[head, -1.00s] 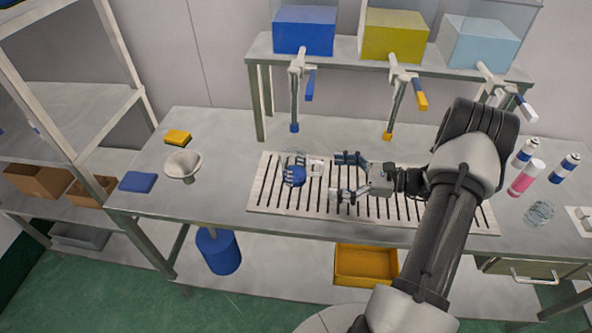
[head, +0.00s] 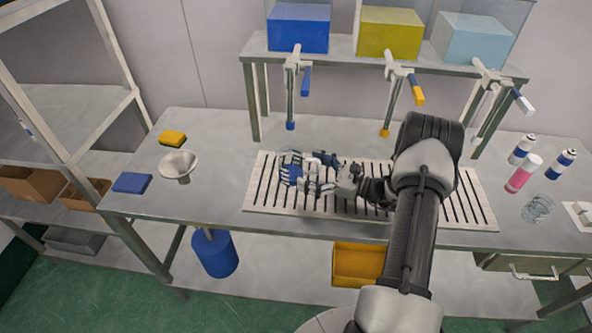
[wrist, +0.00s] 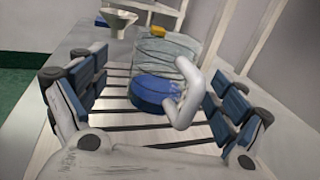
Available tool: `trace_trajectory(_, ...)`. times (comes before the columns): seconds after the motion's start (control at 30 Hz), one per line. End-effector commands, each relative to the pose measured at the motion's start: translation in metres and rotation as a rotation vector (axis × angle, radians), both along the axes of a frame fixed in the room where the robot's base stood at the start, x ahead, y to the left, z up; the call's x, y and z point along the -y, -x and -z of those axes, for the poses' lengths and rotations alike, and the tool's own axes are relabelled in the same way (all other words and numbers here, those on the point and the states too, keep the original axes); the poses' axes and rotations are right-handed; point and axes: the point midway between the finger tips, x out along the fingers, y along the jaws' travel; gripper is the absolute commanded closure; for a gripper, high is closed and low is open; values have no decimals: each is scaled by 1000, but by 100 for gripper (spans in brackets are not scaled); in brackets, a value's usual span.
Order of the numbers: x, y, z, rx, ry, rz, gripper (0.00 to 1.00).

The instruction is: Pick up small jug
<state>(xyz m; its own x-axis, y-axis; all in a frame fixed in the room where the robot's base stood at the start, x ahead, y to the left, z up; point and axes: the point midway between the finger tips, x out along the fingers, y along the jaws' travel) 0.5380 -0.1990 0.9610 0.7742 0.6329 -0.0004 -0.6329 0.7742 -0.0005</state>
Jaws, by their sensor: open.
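The small jug (head: 292,165) is clear with blue at its bottom and stands on the slatted rack (head: 256,197). In the wrist view the jug (wrist: 150,88) is upright, with its white handle (wrist: 186,90) turned toward my gripper. My gripper (head: 318,172) is open at the jug's right side. In the wrist view the blue-padded fingers of my gripper (wrist: 155,105) lie left and right of the jug's handle side, with gaps to both sides. Part of the jug is hidden by the handle and, in the head view, by the fingers.
A white funnel (head: 179,165), a yellow sponge (head: 173,138) and a blue cloth (head: 132,183) lie at the left. Taps with blue (head: 291,125) and yellow (head: 385,132) tips hang behind the rack. Spray cans (head: 522,150) and a clear glass (head: 537,207) stand at the right.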

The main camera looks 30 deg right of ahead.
Motion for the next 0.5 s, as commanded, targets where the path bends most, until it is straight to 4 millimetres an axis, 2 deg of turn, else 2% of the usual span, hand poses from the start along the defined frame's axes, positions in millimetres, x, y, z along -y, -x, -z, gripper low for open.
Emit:
trace_trajectory(0.17,-8,-11,2,1,1,-2,9)
trace_trajectory(0.33,-22,-34,5,1,1,-3,9)
trace_trajectory(0.5,-30,-46,4,0,0,-1,9)
